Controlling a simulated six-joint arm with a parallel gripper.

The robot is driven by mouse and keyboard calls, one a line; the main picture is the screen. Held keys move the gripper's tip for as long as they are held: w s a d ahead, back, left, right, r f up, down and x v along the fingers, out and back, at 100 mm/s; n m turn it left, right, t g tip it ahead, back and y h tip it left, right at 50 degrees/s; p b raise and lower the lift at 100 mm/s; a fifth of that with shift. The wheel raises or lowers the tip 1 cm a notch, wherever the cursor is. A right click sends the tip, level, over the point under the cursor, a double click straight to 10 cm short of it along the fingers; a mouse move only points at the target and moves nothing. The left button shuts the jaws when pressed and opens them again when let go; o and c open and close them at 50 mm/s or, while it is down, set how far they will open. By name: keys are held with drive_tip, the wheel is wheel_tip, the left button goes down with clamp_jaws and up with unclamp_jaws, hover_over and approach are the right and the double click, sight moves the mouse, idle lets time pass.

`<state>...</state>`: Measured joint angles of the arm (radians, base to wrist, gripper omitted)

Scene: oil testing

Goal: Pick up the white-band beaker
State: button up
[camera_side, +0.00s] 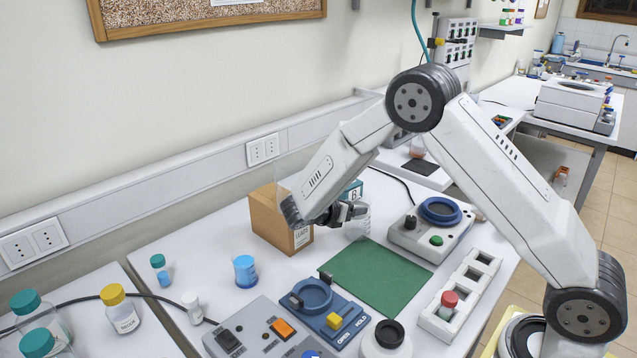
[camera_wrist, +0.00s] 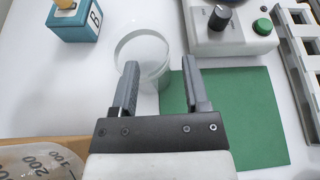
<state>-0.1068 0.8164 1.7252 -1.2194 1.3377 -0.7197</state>
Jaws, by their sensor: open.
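The white-band beaker (camera_wrist: 158,44) is a clear, round glass with a pale rim. It stands on the white bench by the green mat's edge in the wrist view. In the side view the beaker (camera_side: 360,226) is partly hidden behind my gripper (camera_side: 362,210). My gripper (camera_wrist: 160,66) is open with nothing held. In the wrist view its left finger overlaps the beaker's lower left and its right finger lies right of the beaker, over the mat. I cannot tell whether a finger touches the glass.
A cardboard box (camera_side: 268,222) stands left of my gripper, with graduated clear glass (camera_wrist: 38,162) near it. A teal box marked B (camera_wrist: 76,22) is behind. The green mat (camera_side: 376,275) is bare.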

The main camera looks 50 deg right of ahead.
sight(369, 207)
drive_tip(key=shift+d+f, duration=0.1)
drive_tip(key=shift+d, duration=0.1)
drive_tip(key=shift+x, duration=2.5)
drive_tip(key=shift+s, duration=0.1)
clamp_jaws()
